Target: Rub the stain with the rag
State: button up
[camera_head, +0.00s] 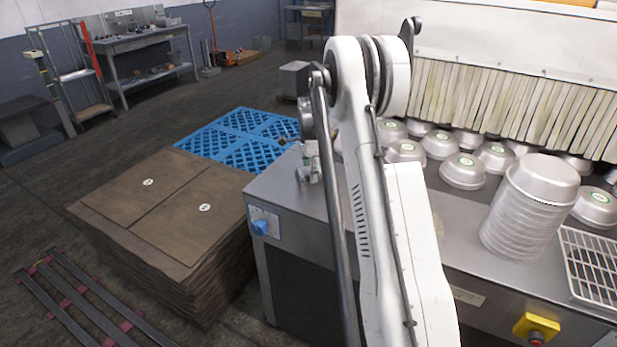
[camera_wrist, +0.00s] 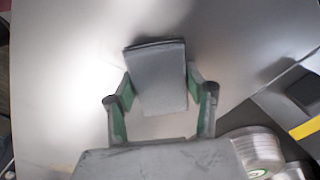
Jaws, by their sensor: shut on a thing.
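In the wrist view my gripper (camera_wrist: 160,78) is shut on a grey, flat, block-like piece, which I take to be the rag (camera_wrist: 157,62). Its green-lined fingers press on the left and right sides of the rag. The rag is in front of a bare metal surface (camera_wrist: 230,40); I cannot tell whether it touches it. No stain can be made out; glare and soft shadows cover the metal, and the rag hides part of it. In the head view my arm hides much of the area around my gripper, and the rag cannot be made out clearly there.
Upturned metal pans (camera_head: 463,171) and a tall pan stack (camera_head: 530,205) stand right of my arm, before a strip curtain (camera_head: 520,105). A wire rack (camera_head: 595,265) lies at the right. Cardboard sheets (camera_head: 165,210) and a blue pallet (camera_head: 235,140) are left of the metal table (camera_head: 290,190).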

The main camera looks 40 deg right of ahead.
jog(key=shift+w+d+f, duration=0.1)
jog(key=shift+w+d, duration=0.3)
jog(key=shift+d, duration=0.4)
jog(key=shift+r+p, duration=1)
jog(key=shift+r, duration=3.05)
